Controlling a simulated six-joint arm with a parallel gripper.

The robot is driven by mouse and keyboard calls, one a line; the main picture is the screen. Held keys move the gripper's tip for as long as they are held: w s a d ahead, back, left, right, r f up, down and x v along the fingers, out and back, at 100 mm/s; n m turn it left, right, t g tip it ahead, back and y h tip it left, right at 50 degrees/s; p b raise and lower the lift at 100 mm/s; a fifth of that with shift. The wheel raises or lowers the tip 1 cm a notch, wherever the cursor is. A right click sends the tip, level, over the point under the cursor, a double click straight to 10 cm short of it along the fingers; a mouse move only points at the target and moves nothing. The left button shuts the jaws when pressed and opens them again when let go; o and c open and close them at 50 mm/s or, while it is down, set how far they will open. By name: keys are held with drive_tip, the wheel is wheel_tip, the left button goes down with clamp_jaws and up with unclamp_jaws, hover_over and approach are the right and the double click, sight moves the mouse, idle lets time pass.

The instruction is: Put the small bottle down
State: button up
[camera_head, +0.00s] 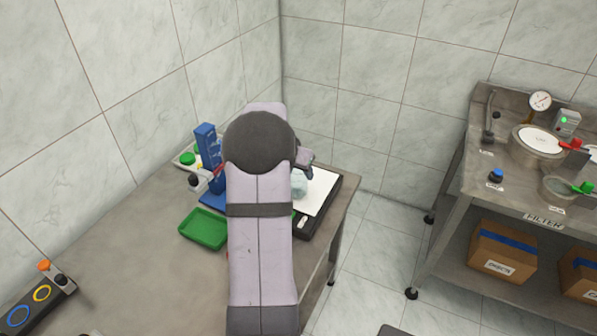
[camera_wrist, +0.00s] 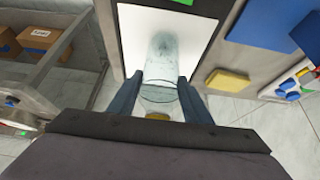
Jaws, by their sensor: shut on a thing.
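The small bottle (camera_wrist: 161,68) is clear and pale, seen in the wrist view between the two blue-grey fingers of my gripper (camera_wrist: 160,92). My gripper is shut on it. In the wrist view the bottle is in front of a white sheet or plate (camera_wrist: 197,32); I cannot tell whether it touches it. In the head view a small part of the bottle (camera_head: 299,186) shows beside my arm, over the white surface (camera_head: 319,190) on a dark tray-like base (camera_head: 332,204).
A green tray (camera_head: 204,229) and a blue upright feeder (camera_head: 208,152) stand left of my arm on the metal table (camera_head: 150,235). The table's left part is mostly clear. A second metal bench (camera_head: 497,180) with a gauge and vessels stands to the right, across a floor gap.

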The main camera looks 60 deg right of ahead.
drive_tip(key=shift+f, duration=0.35)
drive_tip(key=shift+f, duration=0.15)
drive_tip(key=o, duration=1.4)
drive_tip(key=shift+c, duration=0.2)
drive_tip(key=shift+r, duration=0.2)
drive_tip(key=b+v, duration=0.2)
drive_tip(key=v, duration=1)
